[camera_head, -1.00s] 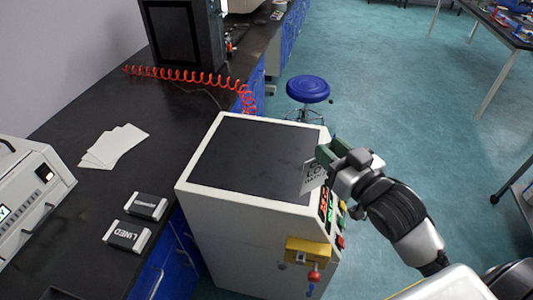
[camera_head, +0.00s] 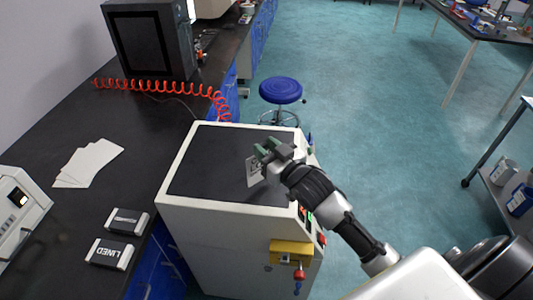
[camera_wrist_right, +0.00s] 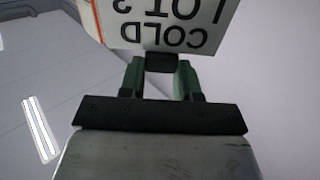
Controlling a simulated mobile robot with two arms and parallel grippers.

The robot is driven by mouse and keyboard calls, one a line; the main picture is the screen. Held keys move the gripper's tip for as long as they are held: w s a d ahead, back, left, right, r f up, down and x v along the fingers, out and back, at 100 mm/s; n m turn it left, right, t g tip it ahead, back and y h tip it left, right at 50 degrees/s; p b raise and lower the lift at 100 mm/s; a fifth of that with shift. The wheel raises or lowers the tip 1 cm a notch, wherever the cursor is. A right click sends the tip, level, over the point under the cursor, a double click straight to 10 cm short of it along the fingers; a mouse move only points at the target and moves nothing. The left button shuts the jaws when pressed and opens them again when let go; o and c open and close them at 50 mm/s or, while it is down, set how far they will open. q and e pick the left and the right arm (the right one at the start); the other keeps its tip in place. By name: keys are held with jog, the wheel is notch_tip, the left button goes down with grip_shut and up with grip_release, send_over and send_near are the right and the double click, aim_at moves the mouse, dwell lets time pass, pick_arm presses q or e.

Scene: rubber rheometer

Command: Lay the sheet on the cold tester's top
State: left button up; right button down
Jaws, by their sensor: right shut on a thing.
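The tester is a white cabinet (camera_head: 225,235) with a flat dark top (camera_head: 207,170) inside a white rim. My right gripper (camera_head: 267,150) is over the right part of that top, shut on a small white sheet (camera_head: 253,170). The sheet hangs tilted on the gripper's left side; I cannot tell whether its lower edge touches the top. In the right wrist view the sheet (camera_wrist_right: 172,15) is pinched between the fingers (camera_wrist_right: 160,68) and shows upside-down print reading "COLD" and "LOT". My left gripper is out of view.
A black bench on the left holds white sheets (camera_head: 90,162), a block marked "LINED" (camera_head: 109,253), another labelled block (camera_head: 127,221) and a red coiled hose (camera_head: 165,87). A blue stool (camera_head: 281,91) stands behind the cabinet. The rest of the dark top is bare.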

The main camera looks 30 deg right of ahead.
notch_tip(320, 180, down, 2)
jog(key=shift+f, duration=0.3)
jog(key=shift+f, duration=0.15)
jog(key=c, duration=0.8)
grip_release()
